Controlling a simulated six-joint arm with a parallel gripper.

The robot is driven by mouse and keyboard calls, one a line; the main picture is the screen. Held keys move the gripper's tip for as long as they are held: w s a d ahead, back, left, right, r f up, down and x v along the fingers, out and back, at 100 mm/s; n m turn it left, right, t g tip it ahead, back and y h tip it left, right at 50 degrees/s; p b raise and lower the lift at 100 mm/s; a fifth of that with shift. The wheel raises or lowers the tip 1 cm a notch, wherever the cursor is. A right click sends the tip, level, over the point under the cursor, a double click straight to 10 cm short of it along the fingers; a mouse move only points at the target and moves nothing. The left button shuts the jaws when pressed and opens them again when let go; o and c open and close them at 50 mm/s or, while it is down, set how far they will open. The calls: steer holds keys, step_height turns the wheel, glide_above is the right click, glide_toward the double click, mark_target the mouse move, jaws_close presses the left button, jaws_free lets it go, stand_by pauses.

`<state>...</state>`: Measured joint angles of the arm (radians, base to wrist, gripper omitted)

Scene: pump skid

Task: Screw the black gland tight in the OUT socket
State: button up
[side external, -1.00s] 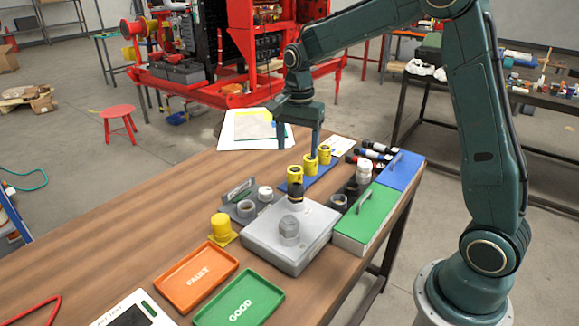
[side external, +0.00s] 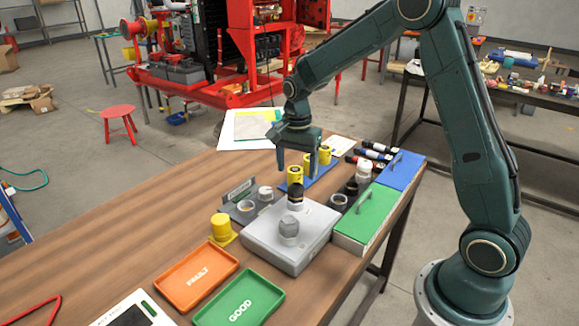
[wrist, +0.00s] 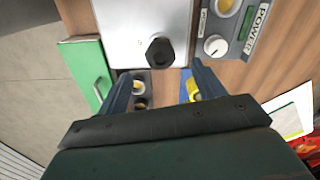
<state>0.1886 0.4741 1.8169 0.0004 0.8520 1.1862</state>
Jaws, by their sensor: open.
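The black gland (side external: 296,189) stands upright at the back of the grey box (side external: 263,237). Its seating depth and the OUT label cannot be made out. In the wrist view the gland (wrist: 160,51) shows as a dark hex shape on the box's pale top (wrist: 118,25). My gripper (side external: 299,174) is open and empty, above and a little behind the gland, its fingers apart. In the wrist view, my gripper (wrist: 160,73) has a finger to each side, with the gland ahead between them.
Yellow cylinders (side external: 295,175) stand on a blue strip just behind the gland. A green-lidded case (side external: 366,217) and dark and white parts are to the right. A power unit (side external: 243,205) and yellow part (side external: 221,228) are left. Orange (side external: 197,278) and green (side external: 238,301) trays lie in front.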

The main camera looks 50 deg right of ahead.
mark_target(296, 185)
steer(key=shift+f, duration=3.9)
steer(key=c, duration=1)
steer(key=shift+c, duration=0.2)
steer(key=shift+m, duration=2.3)
steer(key=shift+m, duration=0.3)
steer(key=shift+m, duration=2)
